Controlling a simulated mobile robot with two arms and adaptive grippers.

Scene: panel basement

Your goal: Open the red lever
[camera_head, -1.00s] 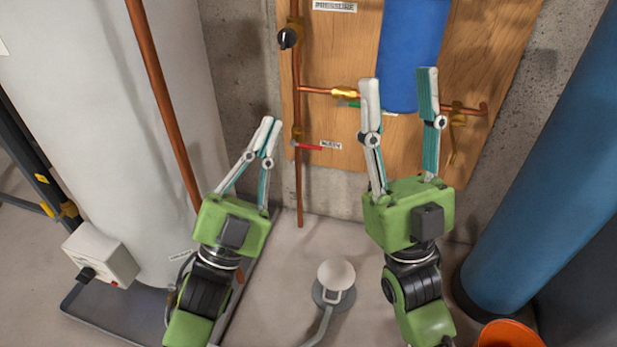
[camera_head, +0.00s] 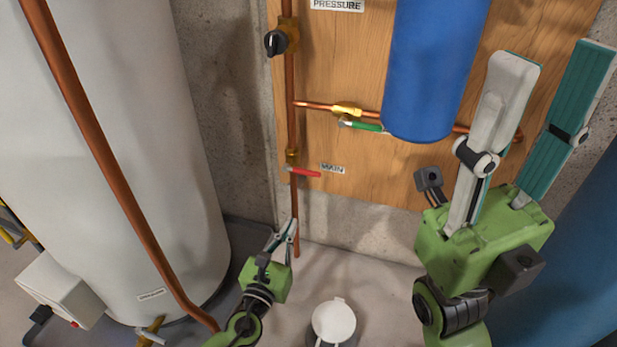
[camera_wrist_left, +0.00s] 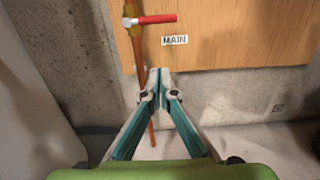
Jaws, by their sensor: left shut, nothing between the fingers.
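The red lever (camera_head: 304,172) sticks out to the right, roughly level, from a brass valve on the vertical copper pipe, beside a "MAIN" label. In the left wrist view the red lever (camera_wrist_left: 156,19) is near the top, above the fingertips. My left gripper (camera_head: 289,228) is shut and empty, below the lever and close to the lower pipe. My right gripper (camera_head: 550,65) is open and empty, raised at the right in front of the board and blue tank.
A green lever (camera_head: 362,126) sits above the red one on a horizontal branch. The blue tank (camera_head: 430,70) hangs on the wooden board. A white boiler (camera_head: 140,150) with a slanting copper pipe (camera_head: 95,140) stands left. A white round-topped object (camera_head: 333,320) is on the floor.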

